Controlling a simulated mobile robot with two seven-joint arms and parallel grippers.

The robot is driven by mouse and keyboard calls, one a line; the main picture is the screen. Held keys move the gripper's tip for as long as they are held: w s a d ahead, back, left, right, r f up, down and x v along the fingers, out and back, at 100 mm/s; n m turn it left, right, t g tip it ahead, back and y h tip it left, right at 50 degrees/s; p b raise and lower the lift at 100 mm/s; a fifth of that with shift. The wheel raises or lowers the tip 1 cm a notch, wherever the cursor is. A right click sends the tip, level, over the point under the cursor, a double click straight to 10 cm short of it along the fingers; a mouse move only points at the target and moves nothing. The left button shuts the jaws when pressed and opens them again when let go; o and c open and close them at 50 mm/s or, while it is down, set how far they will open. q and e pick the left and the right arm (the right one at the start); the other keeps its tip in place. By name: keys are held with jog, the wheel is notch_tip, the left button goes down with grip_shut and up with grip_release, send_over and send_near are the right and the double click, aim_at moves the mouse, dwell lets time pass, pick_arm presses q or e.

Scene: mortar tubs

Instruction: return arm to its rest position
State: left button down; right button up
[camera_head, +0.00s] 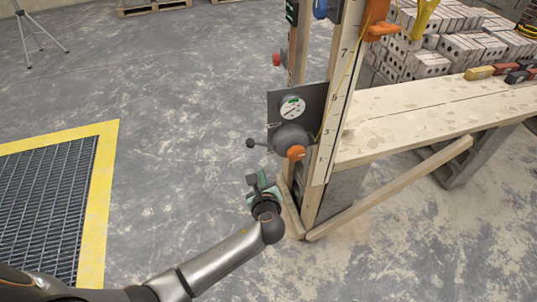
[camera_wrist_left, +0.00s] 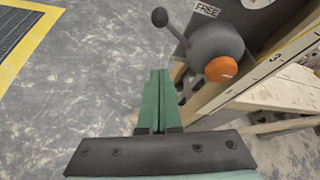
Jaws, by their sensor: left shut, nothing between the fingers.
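My left arm (camera_head: 220,258) reaches in from the lower left in the head view. My left gripper (camera_head: 256,180) is at its end, in front of the wooden post with the dial box. In the left wrist view its green fingers (camera_wrist_left: 155,100) are together with nothing between them. A grey round housing with an orange knob (camera_wrist_left: 221,69) and a black ball lever (camera_wrist_left: 160,17) is beyond the fingertips, to the right. My right gripper is in neither view.
A dark panel with a dial (camera_head: 292,108) is on the numbered post (camera_head: 340,100). A plank bench (camera_head: 420,120) with a diagonal brace (camera_head: 390,190) stands at right, bricks (camera_head: 425,62) behind it. A yellow-edged floor grate (camera_head: 45,200) is at left. Open concrete floor lies between.

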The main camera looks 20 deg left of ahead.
pick_arm(q)
jog(key=s+d+f+n+g+h, duration=0.3)
jog(key=s+f+n+h, duration=0.2)
jog(key=s+f+n, duration=0.65)
jog(key=s+a+r+n+h, duration=0.2)
jog(key=s+n, duration=1)
jog(key=n, duration=0.1)
jog(key=shift+s+a+r+h, duration=0.15)
jog(key=shift+r+h, duration=0.2)
jog(key=shift+h, duration=0.05)
